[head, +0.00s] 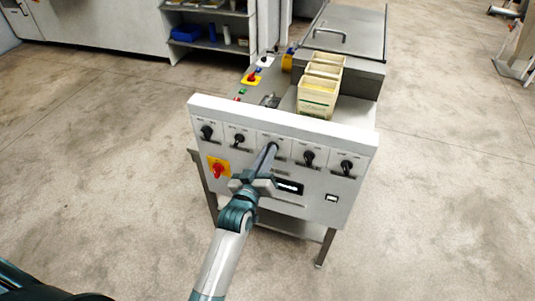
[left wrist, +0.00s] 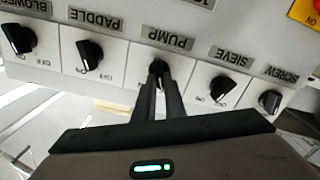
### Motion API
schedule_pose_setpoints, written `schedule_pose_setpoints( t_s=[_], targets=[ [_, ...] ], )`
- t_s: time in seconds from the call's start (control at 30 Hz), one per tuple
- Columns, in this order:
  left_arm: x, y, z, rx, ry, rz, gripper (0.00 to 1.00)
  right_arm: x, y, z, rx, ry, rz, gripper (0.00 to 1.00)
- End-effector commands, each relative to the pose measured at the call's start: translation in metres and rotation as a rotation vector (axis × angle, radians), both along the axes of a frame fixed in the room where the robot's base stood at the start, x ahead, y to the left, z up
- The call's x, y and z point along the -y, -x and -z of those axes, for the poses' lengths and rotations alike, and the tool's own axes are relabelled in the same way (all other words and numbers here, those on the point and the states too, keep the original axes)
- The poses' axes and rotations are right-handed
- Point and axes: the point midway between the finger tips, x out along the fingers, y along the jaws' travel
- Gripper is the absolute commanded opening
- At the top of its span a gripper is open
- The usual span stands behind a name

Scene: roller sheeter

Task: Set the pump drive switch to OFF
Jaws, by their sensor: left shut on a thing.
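The pump drive switch (left wrist: 158,72) is a black rotary knob in the middle of a row of several like it, under an upside-down PUMP label in the left wrist view. My left gripper (left wrist: 158,84) is shut on this knob, with one finger on each side. In the head view my left gripper (head: 270,150) reaches up to the middle of the white front panel (head: 230,116) and covers most of the knob. The fingers hide much of the knob and its markings, so I cannot tell which position it points to. My right gripper is not in view.
The paddle knob (left wrist: 89,54) and sieve knob (left wrist: 221,88) sit close on either side of my fingers. A red switch on a yellow plate (head: 217,170) is at the panel's lower left. Cream containers (head: 317,95) stand behind the panel. The floor around is clear.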

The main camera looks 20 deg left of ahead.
Motion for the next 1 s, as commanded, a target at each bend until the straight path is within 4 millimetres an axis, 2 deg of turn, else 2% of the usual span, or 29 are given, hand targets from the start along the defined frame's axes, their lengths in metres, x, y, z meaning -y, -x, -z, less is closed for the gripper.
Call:
schedule_pose_setpoints(
  t_s=[0.1, 0.13, 0.2, 0.67, 0.87, 1.0],
  targets=[
    [0.0, 0.0, 0.0, 0.0, 0.003, 0.0, 0.0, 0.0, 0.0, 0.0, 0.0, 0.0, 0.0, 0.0],
    [0.0, 0.0, 0.0, 0.0, 0.003, 0.0, 0.15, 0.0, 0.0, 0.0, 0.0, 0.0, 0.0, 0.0],
    [0.0, 0.0, 0.0, 0.001, 0.002, 0.0, 0.29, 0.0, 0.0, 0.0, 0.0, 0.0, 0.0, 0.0],
    [0.0, 0.005, 0.001, 0.001, 0.0, 0.0, 0.29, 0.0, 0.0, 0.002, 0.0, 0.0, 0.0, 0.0],
    [-0.001, 0.025, 0.003, 0.001, 0.0, 0.0, 0.29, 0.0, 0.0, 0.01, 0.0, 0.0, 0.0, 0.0],
    [-0.002, 0.049, 0.004, -0.001, 0.001, -0.001, 0.29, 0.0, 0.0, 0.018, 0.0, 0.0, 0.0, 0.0]
  ],
)
